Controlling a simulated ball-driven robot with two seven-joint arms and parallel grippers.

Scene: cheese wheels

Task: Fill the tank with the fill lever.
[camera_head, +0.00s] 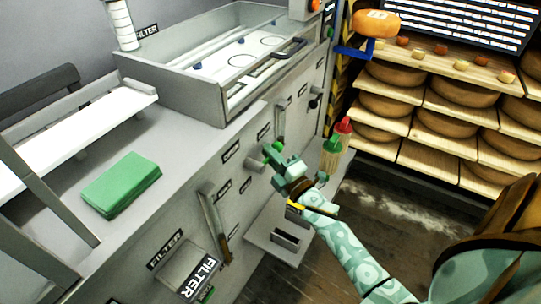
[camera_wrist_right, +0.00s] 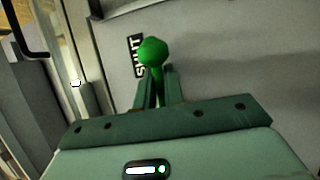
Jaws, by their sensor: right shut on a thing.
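A lever with a round green knob (camera_wrist_right: 153,52) stands out from the grey machine front. It also shows in the head view as a green knob (camera_head: 273,152). My right gripper (camera_head: 283,163) is shut on the lever just below the knob, with a finger on each side in the right wrist view (camera_wrist_right: 156,85). A dark label (camera_wrist_right: 137,55), possibly reading "SHUT", is beside the knob. The grey tank (camera_head: 175,94) with a clear-topped basin is above and left of the gripper in the head view. I cannot see any liquid level clearly. My left gripper is not in view.
A green folded cloth (camera_head: 121,184) lies on the grey counter. A large FILTER box (camera_head: 190,268) and a long handle (camera_head: 214,228) project from the front. Cheese shelves (camera_head: 427,150) stand at right.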

